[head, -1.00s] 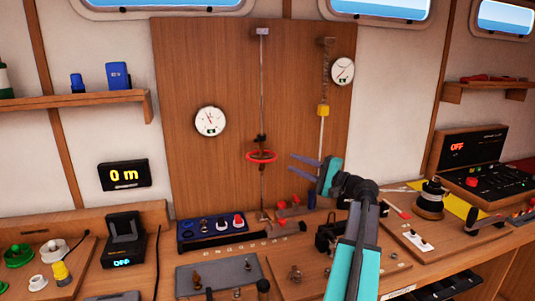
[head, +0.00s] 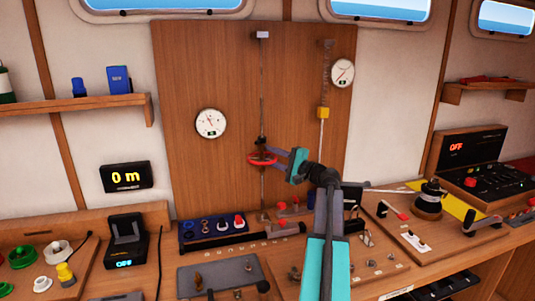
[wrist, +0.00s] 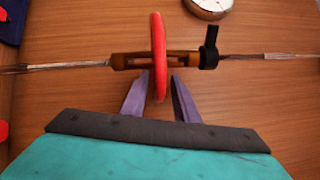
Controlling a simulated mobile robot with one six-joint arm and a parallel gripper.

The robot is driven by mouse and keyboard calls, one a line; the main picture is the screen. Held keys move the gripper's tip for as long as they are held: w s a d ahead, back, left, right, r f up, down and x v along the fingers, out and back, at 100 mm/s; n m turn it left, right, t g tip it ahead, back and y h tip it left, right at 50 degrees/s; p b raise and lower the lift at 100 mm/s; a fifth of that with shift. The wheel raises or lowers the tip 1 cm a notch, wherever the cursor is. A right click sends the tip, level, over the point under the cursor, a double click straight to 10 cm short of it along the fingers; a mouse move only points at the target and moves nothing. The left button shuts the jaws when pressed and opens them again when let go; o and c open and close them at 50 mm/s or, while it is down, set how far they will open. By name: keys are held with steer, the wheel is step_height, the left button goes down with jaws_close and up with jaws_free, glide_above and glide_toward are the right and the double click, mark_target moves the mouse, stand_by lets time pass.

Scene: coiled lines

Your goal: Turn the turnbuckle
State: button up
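The turnbuckle (head: 262,143) hangs on a vertical line in front of the wooden panel, with a red ring (head: 261,160) around it. In the wrist view the turnbuckle's brown body (wrist: 130,61) lies across the picture, with the red ring (wrist: 158,55) around its middle and a dark clamp-like piece (wrist: 209,50) at its right end. My gripper (head: 282,156) is at the ring's right side in the head view. In the wrist view my gripper (wrist: 157,82) is open, its fingers apart on either side of the ring's near rim. I see gaps beside the rim.
Two white dials (head: 210,123) (head: 342,73) are on the panel. A second line with a spring and yellow block (head: 323,113) hangs to the right. A blue tray (head: 212,233) and other gear crowd the bench below.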

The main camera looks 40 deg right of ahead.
steer(key=shift+w, duration=0.5)
jaws_close()
steer(key=shift+a+r, duration=0.1)
steer(key=shift+a, duration=0.05)
steer(key=shift+s+m+h, duration=0.15)
steer(key=shift+m+h, duration=0.15)
steer(key=shift+h, duration=0.2)
